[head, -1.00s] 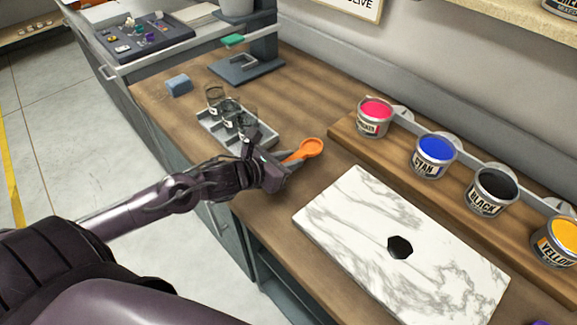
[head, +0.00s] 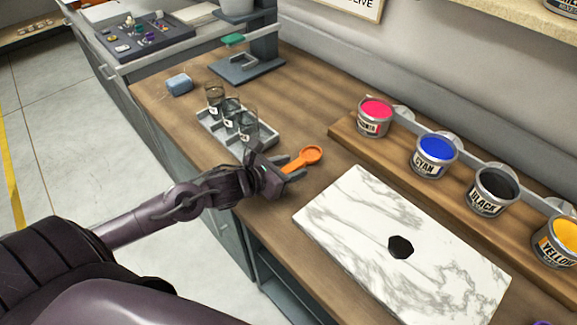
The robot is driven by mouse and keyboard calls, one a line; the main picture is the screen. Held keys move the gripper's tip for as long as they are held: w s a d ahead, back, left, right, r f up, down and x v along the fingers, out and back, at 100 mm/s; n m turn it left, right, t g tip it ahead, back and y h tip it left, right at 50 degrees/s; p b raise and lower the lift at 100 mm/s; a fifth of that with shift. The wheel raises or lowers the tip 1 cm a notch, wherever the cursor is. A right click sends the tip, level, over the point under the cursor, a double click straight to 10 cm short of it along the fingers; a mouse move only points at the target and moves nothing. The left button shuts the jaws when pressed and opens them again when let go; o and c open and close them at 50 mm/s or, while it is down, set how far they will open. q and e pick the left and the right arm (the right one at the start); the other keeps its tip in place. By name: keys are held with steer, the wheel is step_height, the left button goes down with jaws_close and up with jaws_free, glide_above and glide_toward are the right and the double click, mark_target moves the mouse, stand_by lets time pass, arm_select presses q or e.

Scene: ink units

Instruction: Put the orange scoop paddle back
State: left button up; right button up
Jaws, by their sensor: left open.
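The orange scoop paddle (head: 309,155) lies on the wooden worktop, its round end pointing to the back right and its handle toward my gripper. It rests between the grey tray and the marble slab. My left gripper (head: 287,174) is open at the handle end. The handle's near end lies close to or between the fingers; I cannot tell if they touch it. My right gripper is not in view.
A grey tray (head: 207,127) with several dark glass jars stands left of the paddle. A white marble slab (head: 345,205) with a black hexagon lies to the right. Ink cans, magenta (head: 374,118), cyan (head: 435,156), black (head: 492,192) and yellow (head: 557,243), stand on a raised board behind.

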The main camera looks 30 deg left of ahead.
arm_select(q)
steer(key=shift+r, duration=0.25)
steer(key=shift+s+a, duration=0.15)
steer(key=shift+s, duration=0.2)
steer(key=p+v, duration=0.1)
steer(key=v, duration=1)
steer(key=shift+s+r+p, duration=0.1)
steer(key=shift+p, duration=0.2)
steer(key=shift+s, duration=0.1)
